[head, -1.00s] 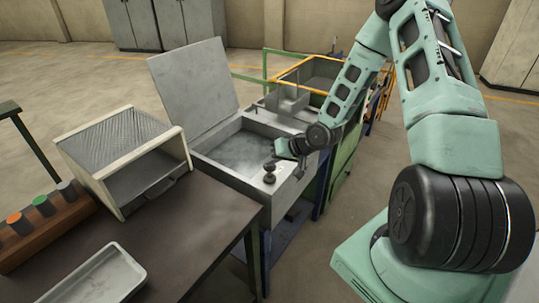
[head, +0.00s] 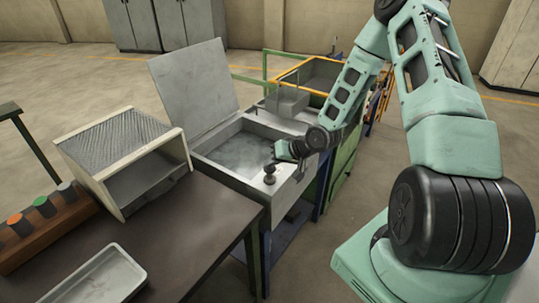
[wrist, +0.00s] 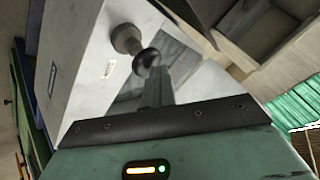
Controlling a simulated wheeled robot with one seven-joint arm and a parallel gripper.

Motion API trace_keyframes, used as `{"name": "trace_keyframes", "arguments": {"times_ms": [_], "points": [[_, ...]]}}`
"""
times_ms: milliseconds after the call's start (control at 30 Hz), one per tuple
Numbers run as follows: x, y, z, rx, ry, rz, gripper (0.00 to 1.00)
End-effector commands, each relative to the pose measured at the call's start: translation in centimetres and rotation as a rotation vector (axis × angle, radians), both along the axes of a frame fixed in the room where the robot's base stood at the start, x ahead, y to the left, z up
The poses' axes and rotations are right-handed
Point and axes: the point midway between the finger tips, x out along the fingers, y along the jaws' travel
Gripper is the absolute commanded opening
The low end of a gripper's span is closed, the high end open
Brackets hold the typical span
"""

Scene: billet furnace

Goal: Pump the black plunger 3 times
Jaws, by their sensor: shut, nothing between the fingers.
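The black plunger (head: 270,174) stands upright on the grey front ledge of an open-lidded metal tank. In the wrist view its round knob (wrist: 147,59) and lower collar (wrist: 126,37) show against the pale ledge. My gripper (head: 277,155) is shut and empty, just above and beside the knob in the head view. In the wrist view the closed fingers (wrist: 157,80) point toward the knob and overlap it in the picture. I cannot tell whether they touch it.
The grey tank (head: 228,178) has a raised lid (head: 192,88) behind it. A dark table (head: 190,225) at left holds a mesh-topped box (head: 125,150), a shallow tray (head: 98,275) and a wooden block with coloured caps (head: 45,225). A yellow-rimmed bin (head: 318,75) stands behind.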

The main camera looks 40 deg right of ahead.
Motion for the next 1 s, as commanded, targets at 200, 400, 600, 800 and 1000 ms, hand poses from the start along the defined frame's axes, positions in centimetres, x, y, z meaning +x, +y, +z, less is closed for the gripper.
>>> {"name": "trace_keyframes", "arguments": {"times_ms": [200, 400, 600, 800, 1000], "points": [[-0.5, 0.0, -0.4, 0.001, 0.017, 0.0, 0.0], [-0.4, 0.0, 1.2, 0.002, 0.015, 0.0, 0.0], [-0.3, 0.0, 3.3, 0.001, 0.011, 0.0, 0.0], [-0.3, 0.0, 5.3, 0.001, 0.008, 0.0, 0.0], [-0.2, 0.0, 6.0, 0.001, 0.006, -0.001, 0.0]]}}
